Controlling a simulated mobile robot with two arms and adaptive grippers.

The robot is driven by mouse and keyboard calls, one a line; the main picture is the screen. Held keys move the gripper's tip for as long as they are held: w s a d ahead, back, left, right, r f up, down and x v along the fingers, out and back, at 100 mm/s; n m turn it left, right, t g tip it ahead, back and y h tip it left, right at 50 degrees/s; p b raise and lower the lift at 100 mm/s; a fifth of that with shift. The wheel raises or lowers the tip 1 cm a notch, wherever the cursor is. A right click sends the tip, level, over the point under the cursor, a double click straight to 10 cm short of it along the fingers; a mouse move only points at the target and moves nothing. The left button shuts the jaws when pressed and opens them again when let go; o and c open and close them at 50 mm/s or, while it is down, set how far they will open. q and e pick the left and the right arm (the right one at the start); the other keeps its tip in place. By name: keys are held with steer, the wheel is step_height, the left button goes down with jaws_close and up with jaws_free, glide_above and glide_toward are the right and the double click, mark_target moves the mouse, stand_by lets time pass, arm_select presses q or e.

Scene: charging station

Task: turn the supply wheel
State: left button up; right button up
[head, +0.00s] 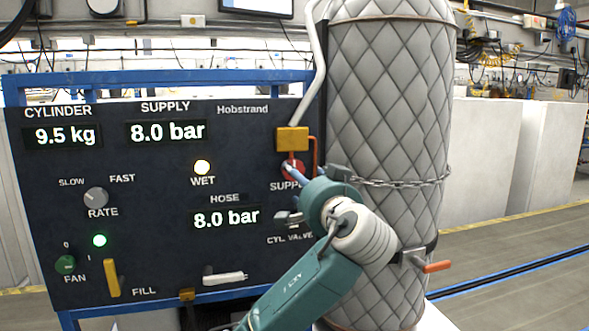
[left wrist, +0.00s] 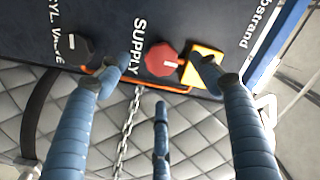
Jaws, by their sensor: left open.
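The red supply wheel (head: 292,166) is on the dark panel below a yellow block, above the partly covered SUPPLY label. My left gripper (head: 303,173) is in front of it and hides part of it. I see no finger clearly touching the wheel. The supply display (head: 167,132) reads 8.0 bar. My right gripper is not in view.
A quilted grey cylinder (head: 385,90) with a chain (head: 390,183) stands close to the right of the panel. An orange-handled valve (head: 432,266) juts from its lower side. The yellow block (head: 292,139) and an orange pipe (head: 315,152) adjoin the wheel. The cylinder valve knob (head: 288,217) is below.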

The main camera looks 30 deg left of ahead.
arm_select(q)
steer(key=p+x, duration=0.3)
steer(key=x, duration=0.4)
steer(key=shift+w+a, duration=0.25)
